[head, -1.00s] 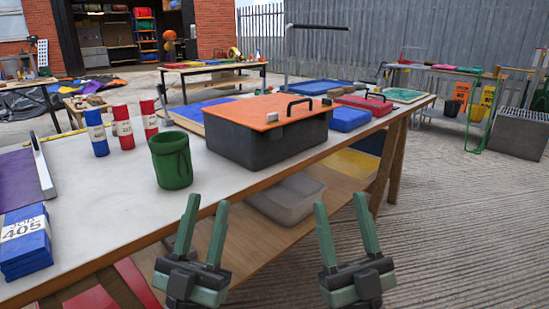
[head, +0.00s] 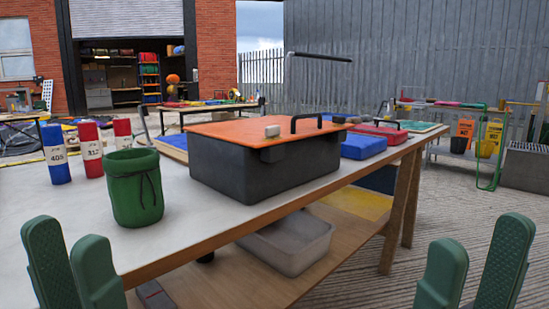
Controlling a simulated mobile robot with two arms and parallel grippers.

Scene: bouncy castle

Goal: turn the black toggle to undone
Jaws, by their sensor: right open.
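A black box (head: 235,168) with an orange lid (head: 250,126) stands on the pale workbench. A small dark block at the lid's edge on the box's near face looks like the black toggle (head: 273,155); its turn position is too small to tell. A grey block (head: 272,131) and a black handle (head: 307,119) are on the lid. My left gripper (head: 70,232) is at the lower left, open and empty, in front of the bench. My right gripper (head: 478,236) is at the lower right, open and empty, apart from the box.
A green drawstring bag (head: 134,189) stands left of the box, with blue (head: 56,155) and red (head: 89,148) cylinders behind it. A blue box (head: 364,147) and a red case (head: 380,132) sit beyond. A clear tub (head: 289,246) is on the lower shelf.

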